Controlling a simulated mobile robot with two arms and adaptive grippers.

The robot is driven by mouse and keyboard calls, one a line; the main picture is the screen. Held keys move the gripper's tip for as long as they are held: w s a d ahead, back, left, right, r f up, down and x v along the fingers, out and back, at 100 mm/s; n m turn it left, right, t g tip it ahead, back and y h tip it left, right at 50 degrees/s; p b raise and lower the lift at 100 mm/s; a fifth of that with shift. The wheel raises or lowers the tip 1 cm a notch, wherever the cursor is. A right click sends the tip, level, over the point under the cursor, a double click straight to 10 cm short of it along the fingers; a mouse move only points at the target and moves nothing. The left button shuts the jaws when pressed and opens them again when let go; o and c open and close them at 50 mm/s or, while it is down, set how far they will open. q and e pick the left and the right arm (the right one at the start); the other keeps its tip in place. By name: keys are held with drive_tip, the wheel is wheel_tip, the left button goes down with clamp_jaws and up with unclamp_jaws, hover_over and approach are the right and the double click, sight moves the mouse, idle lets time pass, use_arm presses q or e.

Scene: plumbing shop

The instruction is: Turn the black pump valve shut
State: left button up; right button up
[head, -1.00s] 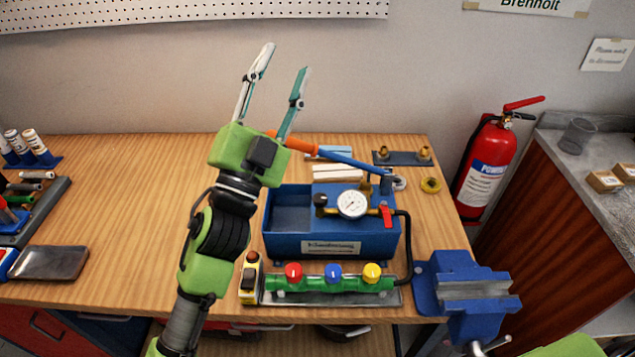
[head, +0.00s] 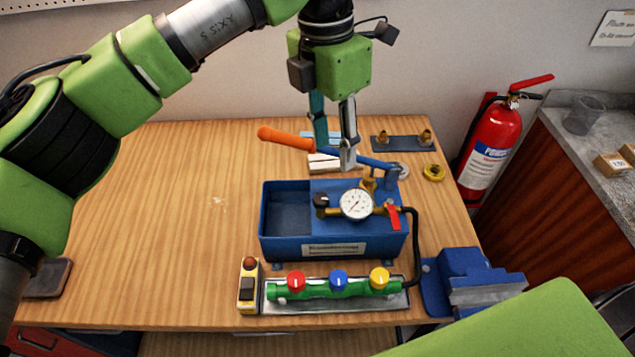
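The blue test pump (head: 333,240) stands on the wooden bench, with an open tank on its left. The black valve knob (head: 321,200) sits on top of the pump, just left of the round white gauge (head: 356,204). A red lever (head: 393,216) is on the gauge's right. My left gripper (head: 335,152) points down above and behind the valve knob, near the pump handle (head: 285,138). Its two fingers are apart, with nothing seen held. I cannot tell how far above the handle they are. My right gripper is out of view.
A green manifold (head: 318,290) with red, blue and yellow knobs lies in front of the pump. A yellow device (head: 248,288) is at its left, a blue vise (head: 466,278) at the right. A black hose (head: 416,250) runs down the pump's right.

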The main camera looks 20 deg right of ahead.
sight(321, 198)
use_arm(q)
drive_tip(key=shift+t+y, duration=0.3)
drive_tip(key=shift+y, duration=0.1)
drive_tip(key=f+p, duration=0.1)
drive_tip(key=f, duration=0.3)
drive_tip(key=a+f+p, duration=0.1)
drive_tip(key=f+p, duration=0.1)
drive_tip(key=f, duration=0.2)
drive_tip(key=w+f+p, duration=0.1)
drive_tip(key=f, duration=0.3)
drive_tip(key=shift+a, duration=0.35)
drive_tip(key=shift+f, duration=0.5)
clamp_jaws()
